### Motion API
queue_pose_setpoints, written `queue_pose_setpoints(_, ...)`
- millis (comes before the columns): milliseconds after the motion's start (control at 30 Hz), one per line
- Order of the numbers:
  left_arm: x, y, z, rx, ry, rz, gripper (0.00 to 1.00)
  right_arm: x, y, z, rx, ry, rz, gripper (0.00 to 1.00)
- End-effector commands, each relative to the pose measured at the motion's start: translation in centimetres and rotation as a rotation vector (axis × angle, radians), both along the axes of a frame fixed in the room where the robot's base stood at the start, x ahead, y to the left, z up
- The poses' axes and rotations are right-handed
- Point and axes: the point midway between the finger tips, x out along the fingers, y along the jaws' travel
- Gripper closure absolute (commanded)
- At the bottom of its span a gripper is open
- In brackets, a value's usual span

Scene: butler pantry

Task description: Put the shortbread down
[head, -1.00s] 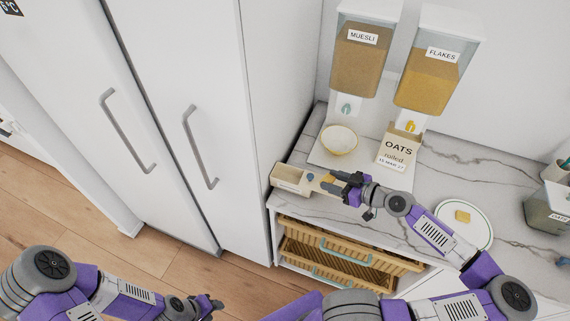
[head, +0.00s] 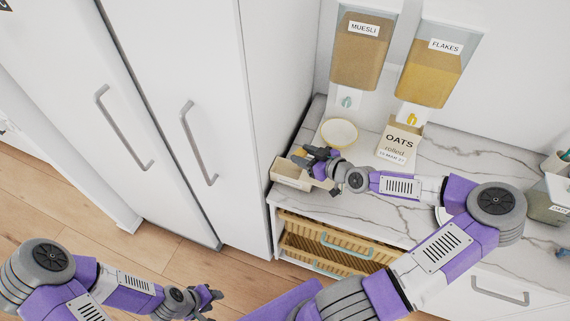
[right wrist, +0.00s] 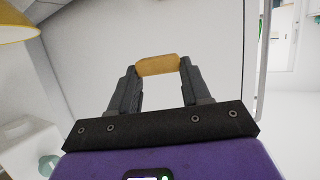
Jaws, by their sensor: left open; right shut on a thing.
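The shortbread (right wrist: 157,65), a golden-brown piece with rounded ends, is held between the fingertips of my right gripper (right wrist: 157,82) in the right wrist view. In the head view my right gripper (head: 312,157) is above the back edge of a cream open box (head: 290,180) at the counter's left end. The gripper hides part of the box, and the shortbread is hard to make out there. My left gripper (head: 214,299) is open and empty, low over the floor, away from the counter.
A yellow-rimmed bowl (head: 339,133) stands just behind my right gripper, beside an oats packet (head: 398,145). Muesli (head: 360,50) and flakes (head: 436,68) dispensers are on the wall. My right arm mostly covers a white plate (head: 441,215). Wicker drawers (head: 335,250) are below.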

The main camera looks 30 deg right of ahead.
Motion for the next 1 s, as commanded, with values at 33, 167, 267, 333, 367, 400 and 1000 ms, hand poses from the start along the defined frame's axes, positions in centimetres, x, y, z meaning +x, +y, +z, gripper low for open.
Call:
queue_pose_setpoints(33,0.0,0.0,-0.4,0.0,0.0,0.0,0.57,0.8,0.8,0.0,-0.007,-0.002,0.006,0.91)
queue_pose_setpoints(167,0.0,0.0,-0.8,0.0,0.0,0.0,0.57,2.5,2.2,0.0,-0.005,-0.002,0.005,0.91)
queue_pose_setpoints(267,0.0,0.0,-1.0,0.0,0.0,0.0,0.57,3.9,3.4,0.0,-0.003,-0.003,0.005,0.91)
queue_pose_setpoints(333,0.0,0.0,-1.1,0.0,0.0,0.0,0.57,4.7,4.0,0.0,-0.003,-0.003,0.004,0.91)
queue_pose_setpoints(367,0.0,0.0,-1.2,0.0,0.0,0.0,0.57,4.9,4.2,-0.1,-0.003,-0.002,0.001,0.91)
queue_pose_setpoints(400,0.0,0.0,-1.4,0.0,0.0,0.0,0.57,4.7,3.9,-1.4,0.005,0.003,-0.002,0.91)
queue_pose_setpoints(1000,0.0,0.0,-2.0,0.0,0.0,0.0,0.57,4.9,4.2,-7.0,-0.002,-0.002,0.0,0.91)
